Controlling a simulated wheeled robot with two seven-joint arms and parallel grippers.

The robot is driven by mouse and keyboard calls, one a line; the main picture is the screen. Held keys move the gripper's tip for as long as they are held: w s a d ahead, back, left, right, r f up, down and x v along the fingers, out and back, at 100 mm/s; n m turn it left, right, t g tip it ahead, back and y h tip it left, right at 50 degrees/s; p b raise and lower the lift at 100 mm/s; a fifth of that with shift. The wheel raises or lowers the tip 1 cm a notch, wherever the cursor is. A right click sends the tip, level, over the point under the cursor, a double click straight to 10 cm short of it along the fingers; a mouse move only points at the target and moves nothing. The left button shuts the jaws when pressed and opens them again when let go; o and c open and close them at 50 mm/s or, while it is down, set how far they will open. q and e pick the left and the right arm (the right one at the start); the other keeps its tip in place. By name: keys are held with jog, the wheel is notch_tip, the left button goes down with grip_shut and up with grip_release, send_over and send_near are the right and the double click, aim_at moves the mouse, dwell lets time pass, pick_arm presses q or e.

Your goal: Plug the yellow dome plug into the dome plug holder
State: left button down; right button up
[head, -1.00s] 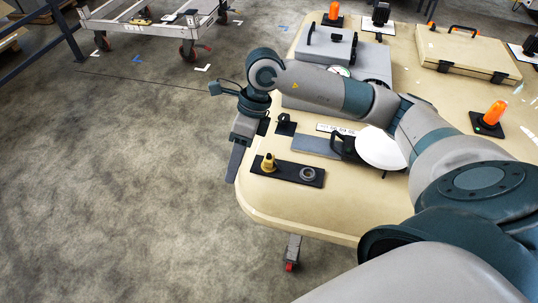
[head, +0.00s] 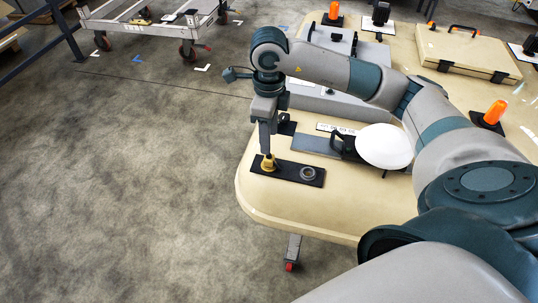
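The yellow dome plug (head: 268,164) stands upright at the left end of a black plate (head: 288,174) near the table's front left corner. The dome plug holder, a grey ring (head: 307,173), is on the right part of the same plate, and no plug is in it. My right gripper (head: 266,152) points down right at the top of the yellow plug. Its fingers overlap the plug's top in this view, so I cannot tell whether they are apart or closed on it. My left gripper is not in view.
A white disc (head: 384,147) and a grey plate (head: 316,146) with a black handle lie behind and right of the holder. A grey case (head: 335,38), a beige case (head: 467,54) and orange lamps (head: 495,112) stand farther back. The table's edge is close in front.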

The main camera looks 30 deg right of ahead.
aim_at(269, 157)
jog(key=shift+f+b, duration=0.3)
jog(key=shift+f, duration=0.55)
notch_tip(269, 157, down, 5)
jog(key=b, duration=0.3)
jog(key=shift+f+b, duration=0.85)
jog(key=shift+b, duration=0.35)
jog(key=shift+b, duration=0.65)
jog(key=shift+c, duration=0.3)
grip_shut()
jog(key=shift+r, duration=0.15)
jog(key=shift+r+p, duration=1.5)
jog(key=shift+r, duration=1.35)
